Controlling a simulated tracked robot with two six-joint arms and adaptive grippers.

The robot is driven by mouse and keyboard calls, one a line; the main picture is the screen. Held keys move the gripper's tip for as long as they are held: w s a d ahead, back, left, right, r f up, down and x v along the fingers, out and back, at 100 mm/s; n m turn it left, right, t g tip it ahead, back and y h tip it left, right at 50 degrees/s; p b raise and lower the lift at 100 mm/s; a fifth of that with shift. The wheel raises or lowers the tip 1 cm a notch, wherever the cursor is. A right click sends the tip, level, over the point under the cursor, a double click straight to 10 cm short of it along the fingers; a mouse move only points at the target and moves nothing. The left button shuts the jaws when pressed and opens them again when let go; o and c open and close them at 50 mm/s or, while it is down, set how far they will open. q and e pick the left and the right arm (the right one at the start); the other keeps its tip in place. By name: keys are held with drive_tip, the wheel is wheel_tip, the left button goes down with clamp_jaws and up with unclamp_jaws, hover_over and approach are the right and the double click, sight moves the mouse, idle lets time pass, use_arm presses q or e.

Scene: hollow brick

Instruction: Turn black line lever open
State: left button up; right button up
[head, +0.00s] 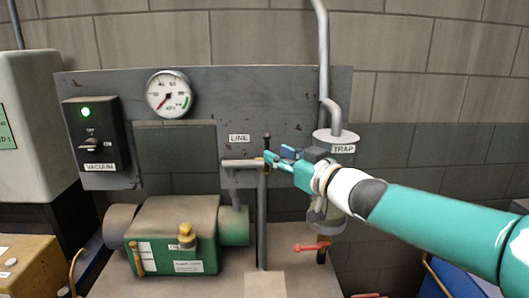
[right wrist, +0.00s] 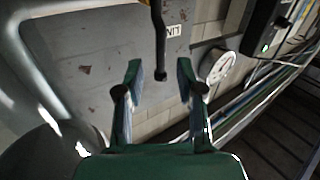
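The black line lever (head: 267,142) stands upright near the LINE label (head: 239,138), where the grey horizontal pipe (head: 240,164) meets a vertical one. In the right wrist view the lever (right wrist: 158,40) is a thin black rod with a rounded end, hanging down from the top edge. My right gripper (head: 277,156) comes in from the right at the lever. In the right wrist view its two fingers (right wrist: 159,74) are apart, with the lever's end between them in the picture. Contact cannot be told. My left gripper is not in view.
The TRAP canister (head: 326,205) stands behind my right arm, with a red handle (head: 311,247) below. A gauge (head: 169,94) and the VACUUM switch box (head: 91,134) with a green light are on the panel at left. A green pump (head: 176,236) sits below.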

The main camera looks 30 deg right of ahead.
sight(266, 148)
drive_tip(key=shift+w+a, duration=0.1)
drive_tip(key=shift+w, duration=2.6)
clamp_jaws()
